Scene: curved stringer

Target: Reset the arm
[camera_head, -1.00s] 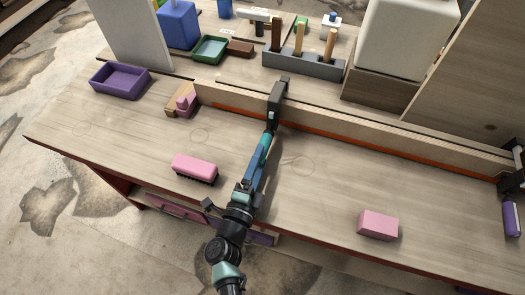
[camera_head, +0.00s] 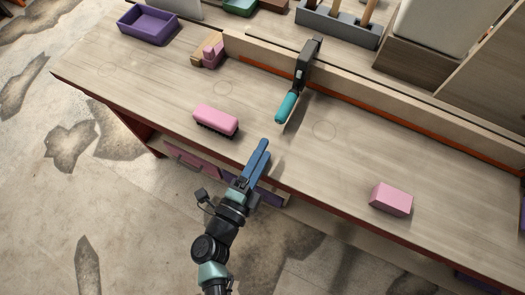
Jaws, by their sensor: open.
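My gripper (camera_head: 264,147) has blue fingers and is open and empty. It is over the front edge of the workbench (camera_head: 165,75), pointing toward the bench. A clamp (camera_head: 308,62) with a teal handle (camera_head: 287,107) sits on the wooden curved strip (camera_head: 385,112). The gripper is apart from the handle, on its near side. My arm reaches up from the bottom of the view.
A pink brush (camera_head: 216,120) lies left of my gripper and a pink block (camera_head: 391,198) lies to the right. A purple tray (camera_head: 148,24) and a pink-and-wood piece (camera_head: 209,51) are at back left. A grey tool holder (camera_head: 338,24) stands behind the strip.

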